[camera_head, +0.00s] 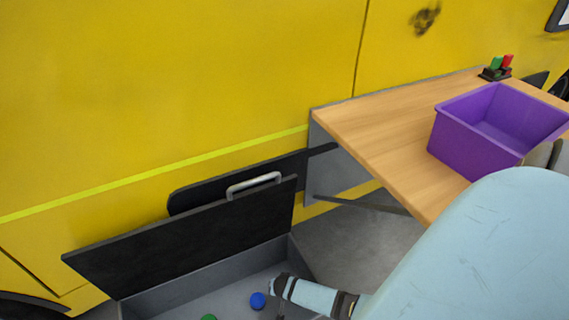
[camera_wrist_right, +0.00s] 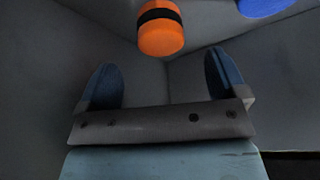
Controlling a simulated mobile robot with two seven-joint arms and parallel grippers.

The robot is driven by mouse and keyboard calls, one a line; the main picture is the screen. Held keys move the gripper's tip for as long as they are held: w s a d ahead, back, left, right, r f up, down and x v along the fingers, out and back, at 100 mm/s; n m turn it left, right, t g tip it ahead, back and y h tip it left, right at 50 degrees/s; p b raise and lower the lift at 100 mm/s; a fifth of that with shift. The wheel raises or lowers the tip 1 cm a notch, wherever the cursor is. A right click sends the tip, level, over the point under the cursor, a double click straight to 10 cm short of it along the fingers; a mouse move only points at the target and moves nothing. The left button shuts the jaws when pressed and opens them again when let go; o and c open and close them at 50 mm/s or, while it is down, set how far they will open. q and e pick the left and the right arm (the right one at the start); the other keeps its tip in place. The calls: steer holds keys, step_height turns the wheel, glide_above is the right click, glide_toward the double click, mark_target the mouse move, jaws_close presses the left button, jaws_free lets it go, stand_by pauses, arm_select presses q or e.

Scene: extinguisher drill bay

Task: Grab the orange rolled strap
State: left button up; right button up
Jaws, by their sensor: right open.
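The orange rolled strap (camera_wrist_right: 161,36), with a black band around it, shows in the right wrist view at the top centre. It lies in the grey bin, ahead of my right gripper (camera_wrist_right: 160,78). That gripper is open, its two blue-grey fingers spread wide, with nothing between them and the strap apart from it. In the head view my right arm reaches down into the open bin (camera_head: 200,296), and the strap does not show there. My left gripper is not in view.
A blue ball (camera_head: 258,300) and a green ball (camera_head: 208,317) lie in the bin. Its black lid (camera_head: 190,240) stands raised at the back. A wooden table (camera_head: 385,135) to the right holds a purple crate (camera_head: 462,144). A yellow vehicle side (camera_head: 180,90) stands behind.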

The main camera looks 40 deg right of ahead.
steer(key=shift+x, duration=0.8)
steer(key=shift+w+d+f+b, duration=0.15)
steer(key=shift+f+b, duration=0.25)
steer(key=shift+b, duration=0.1)
steer(key=b+x, duration=0.3)
steer(key=x, duration=0.1)
steer(key=shift+w+d+f, duration=0.1)
steer(key=shift+w+f, duration=0.05)
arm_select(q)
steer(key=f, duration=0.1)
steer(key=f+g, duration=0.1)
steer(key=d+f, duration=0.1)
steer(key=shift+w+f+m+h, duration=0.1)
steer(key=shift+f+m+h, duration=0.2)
arm_select(e)
steer(key=c, duration=1.1)
steer(key=shift+c, duration=0.2)
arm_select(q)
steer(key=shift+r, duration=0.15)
